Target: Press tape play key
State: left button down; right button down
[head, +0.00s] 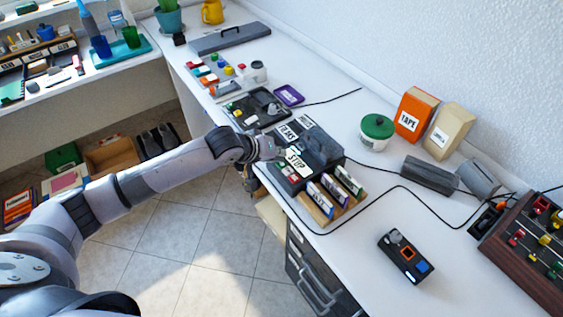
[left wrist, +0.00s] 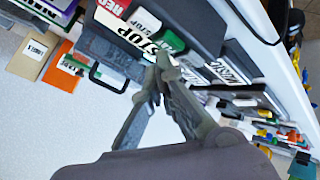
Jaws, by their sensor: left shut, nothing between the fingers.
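A dark tape deck (head: 322,148) sits on the white counter, with a large white STOP label (head: 297,163) on it. I cannot read a play marking. My left gripper (head: 280,152) is shut and empty at the deck's near left side. In the left wrist view its fingertips (left wrist: 165,62) overlap the deck's edge close to the green part; I cannot tell whether they touch. My right gripper is not in view.
Cassettes in a wooden rack (head: 325,205) stand in front of the deck. A black cable crosses the counter. A small dark device (head: 405,257) and a slider panel (head: 530,240) lie to the right. An orange TAPE box (head: 414,112) and a green-lidded tub (head: 376,132) stand behind.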

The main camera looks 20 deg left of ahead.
pick_arm(q)
jog(key=shift+f, duration=0.45)
dwell(0.4)
jog(key=shift+r, duration=0.1)
jog(key=shift+r+p, duration=0.8)
jog(key=shift+p, duration=0.35)
notch_tip(320, 180, up, 5)
jog(key=p, duration=0.6)
dwell(0.5)
